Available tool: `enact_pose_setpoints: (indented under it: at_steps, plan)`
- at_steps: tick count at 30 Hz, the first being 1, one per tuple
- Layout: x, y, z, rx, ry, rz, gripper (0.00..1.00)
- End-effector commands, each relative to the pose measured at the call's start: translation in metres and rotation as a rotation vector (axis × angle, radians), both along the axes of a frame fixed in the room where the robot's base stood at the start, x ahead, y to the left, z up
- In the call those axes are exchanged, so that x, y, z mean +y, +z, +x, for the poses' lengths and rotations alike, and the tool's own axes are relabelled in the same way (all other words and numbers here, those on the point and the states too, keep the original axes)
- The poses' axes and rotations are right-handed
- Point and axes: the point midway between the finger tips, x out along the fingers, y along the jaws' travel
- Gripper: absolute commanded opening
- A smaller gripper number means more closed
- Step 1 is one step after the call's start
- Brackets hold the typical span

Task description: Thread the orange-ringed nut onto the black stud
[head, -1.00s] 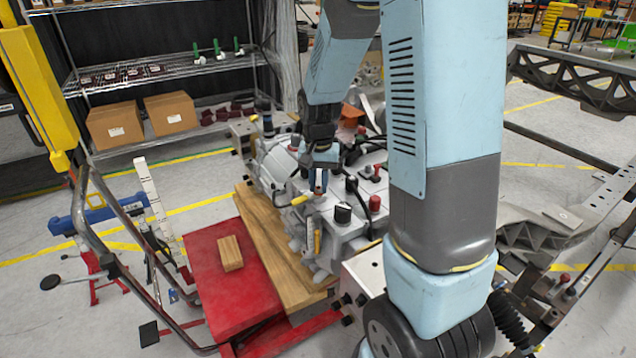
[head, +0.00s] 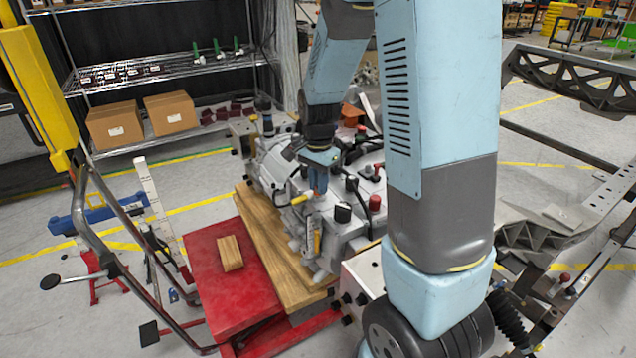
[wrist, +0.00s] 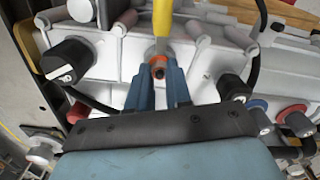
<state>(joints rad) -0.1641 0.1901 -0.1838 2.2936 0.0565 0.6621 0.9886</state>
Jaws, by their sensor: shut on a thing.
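My gripper (wrist: 158,72) is shut on the orange-ringed nut (wrist: 158,72), which shows as a small orange ring with a dark centre between the two blue fingertips in the wrist view. In the head view my gripper (head: 318,192) points down at the near side of the grey casing (head: 345,232), and the nut is not clear there. I cannot pick out the black stud; the fingers may hide it. I cannot tell whether the nut touches a stud.
A yellow-handled part (wrist: 162,18) stands just beyond the fingertips. Black knobs (wrist: 66,62) (head: 342,212) and a red knob (head: 375,203) stick up around the gripper.

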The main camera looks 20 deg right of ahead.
Motion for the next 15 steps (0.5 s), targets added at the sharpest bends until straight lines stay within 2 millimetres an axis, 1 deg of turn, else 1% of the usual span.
enact_pose_setpoints:
  at_steps: [10, 13, 15]
  plan:
    - [0.0008, -0.0010, 0.0006, -0.002, -0.362, 0.001, 0.00]
    - [0.0004, -0.0009, 0.0006, -0.002, -0.368, 0.001, 0.00]
    - [0.0006, -0.0010, 0.0007, -0.002, -0.411, 0.001, 0.00]
